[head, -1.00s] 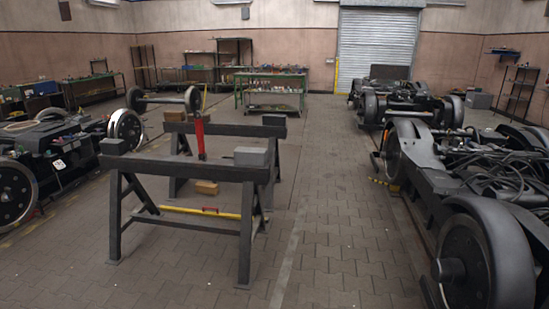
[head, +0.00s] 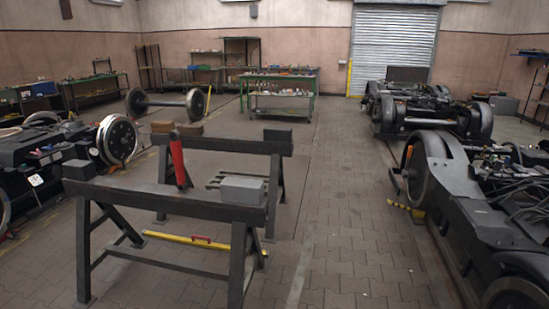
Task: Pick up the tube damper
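A red tube with a dark end (head: 178,160), which looks like the tube damper, stands out at the dark trestles in the head view, left of the middle. Its lower end is at the front trestle beam (head: 150,200) and its upper end reaches towards the rear trestle beam (head: 225,146). It looks tilted or laid across the gap; I cannot tell exactly how it rests. Neither of my grippers is in view.
A grey block (head: 242,190) sits on the front beam's right end. A yellow bar (head: 190,241) lies low behind the front trestle. Bogies stand at left (head: 60,150) and right (head: 470,185). A paved aisle (head: 345,220) right of the trestles is clear.

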